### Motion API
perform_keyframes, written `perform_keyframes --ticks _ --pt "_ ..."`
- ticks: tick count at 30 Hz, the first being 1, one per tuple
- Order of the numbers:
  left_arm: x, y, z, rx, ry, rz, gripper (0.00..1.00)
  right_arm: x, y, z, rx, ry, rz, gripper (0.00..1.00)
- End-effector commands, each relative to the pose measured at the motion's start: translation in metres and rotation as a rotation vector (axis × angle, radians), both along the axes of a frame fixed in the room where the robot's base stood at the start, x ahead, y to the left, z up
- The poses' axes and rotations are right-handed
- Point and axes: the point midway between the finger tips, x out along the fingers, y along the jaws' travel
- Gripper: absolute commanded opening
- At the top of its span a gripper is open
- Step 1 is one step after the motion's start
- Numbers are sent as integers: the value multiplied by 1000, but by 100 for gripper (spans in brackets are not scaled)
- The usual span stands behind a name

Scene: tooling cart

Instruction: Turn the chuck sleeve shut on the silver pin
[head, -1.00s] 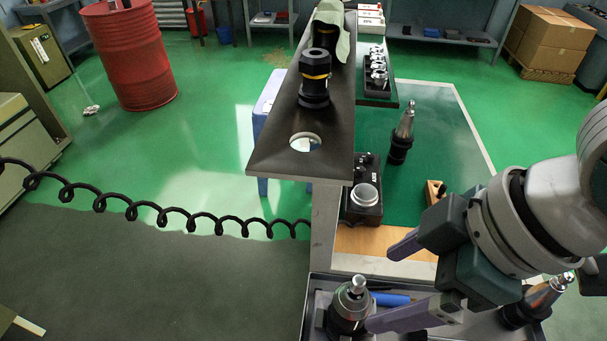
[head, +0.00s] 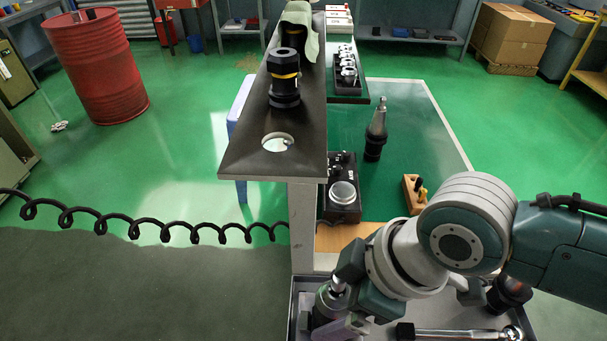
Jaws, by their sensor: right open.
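The chuck (head: 324,304), a dark grey sleeve, stands upright in the tray at the bottom of the head view. The silver pin (head: 338,285) sticks up from its top. My right gripper (head: 336,305) is open and low at the chuck, coming from the right. One purple finger shows in front of the chuck's lower part; the other finger is mostly hidden. I cannot tell whether the fingers touch the sleeve. The gripper body covers the chuck's right side. My left gripper is not in view.
The tray (head: 297,312) also holds a wrench (head: 455,334) and a dark holder (head: 509,293). A dark raised shelf (head: 240,160) carries a black holder with a yellow ring (head: 284,78). A box with a round silver dial (head: 342,195), a wooden block (head: 411,197) and a cone-topped holder (head: 376,130) stand behind.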

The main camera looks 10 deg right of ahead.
Motion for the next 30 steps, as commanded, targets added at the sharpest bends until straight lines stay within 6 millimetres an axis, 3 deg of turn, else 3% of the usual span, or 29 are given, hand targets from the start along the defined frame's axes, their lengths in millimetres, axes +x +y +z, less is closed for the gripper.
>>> perform_keyframes --ticks 2,5,25,30 --pt "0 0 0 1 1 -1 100 0 0 0 0 0 0 91" --pt "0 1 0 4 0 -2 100 0 0 0 0 0 0 81" --pt "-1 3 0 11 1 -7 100 0 0 0 0 0 -1 6" --pt "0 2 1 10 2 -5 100 0 0 1 1 1 -8 6"
